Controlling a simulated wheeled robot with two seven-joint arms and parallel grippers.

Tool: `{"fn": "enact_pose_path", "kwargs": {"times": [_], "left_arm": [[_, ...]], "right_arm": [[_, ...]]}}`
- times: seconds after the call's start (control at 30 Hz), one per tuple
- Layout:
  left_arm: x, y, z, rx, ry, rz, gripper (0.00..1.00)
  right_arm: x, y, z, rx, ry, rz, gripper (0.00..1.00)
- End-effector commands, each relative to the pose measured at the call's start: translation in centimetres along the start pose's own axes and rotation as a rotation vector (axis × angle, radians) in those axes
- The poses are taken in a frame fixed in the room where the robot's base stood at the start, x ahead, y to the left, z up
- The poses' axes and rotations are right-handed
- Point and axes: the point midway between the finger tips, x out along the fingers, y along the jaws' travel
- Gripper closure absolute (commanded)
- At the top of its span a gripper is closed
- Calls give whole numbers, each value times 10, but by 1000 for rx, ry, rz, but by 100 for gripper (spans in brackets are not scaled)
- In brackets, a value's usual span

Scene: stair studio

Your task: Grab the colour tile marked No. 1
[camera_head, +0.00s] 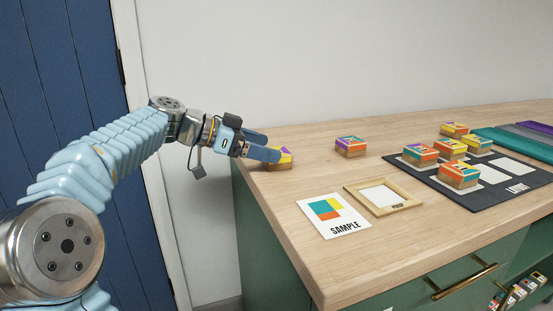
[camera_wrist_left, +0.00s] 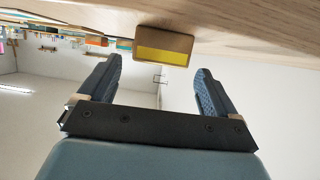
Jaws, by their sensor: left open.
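My left gripper (camera_head: 264,145) is open at the left end of the wooden counter. A small block-like tile with a purple and yellow top (camera_head: 284,160) sits there, partly hidden by a finger. In the left wrist view, a tile with a yellow side and wooden base (camera_wrist_left: 164,46) lies beyond and between the two open fingers (camera_wrist_left: 158,80). I cannot tell whether a finger touches it. Another tile (camera_head: 350,146), purple, orange and teal, stands to the right. I cannot read clear numbers on the tiles. My right gripper is not in view.
A dark mat (camera_head: 485,197) at the right holds several coloured tiles and white squares. A wooden frame (camera_head: 408,202) and a SAMPLE card (camera_head: 318,232) lie in front. Folded teal and purple cloth-like strips (camera_head: 515,143) are at the far right. The counter's left edge is close to the gripper.

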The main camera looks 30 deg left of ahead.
Motion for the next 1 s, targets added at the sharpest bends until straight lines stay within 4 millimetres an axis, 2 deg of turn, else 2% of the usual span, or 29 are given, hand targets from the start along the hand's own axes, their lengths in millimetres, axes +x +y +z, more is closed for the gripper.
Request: {"fn": "enact_pose_path", "kwargs": {"times": [0.1, 0.2, 0.5, 0.87, 1.0], "left_arm": [[21, 3, 5, -1, -1, 4, 8], [34, 2, 4, -1, 0, 2, 8], [40, 2, 5, -1, 0, 0, 8], [39, 2, 5, -1, 1, 0, 64], [39, 2, 5, -1, 1, 0, 66]], "right_arm": [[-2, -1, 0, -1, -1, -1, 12], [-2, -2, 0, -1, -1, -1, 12], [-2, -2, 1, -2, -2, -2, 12], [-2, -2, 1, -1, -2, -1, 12], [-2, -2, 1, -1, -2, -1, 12]]}}
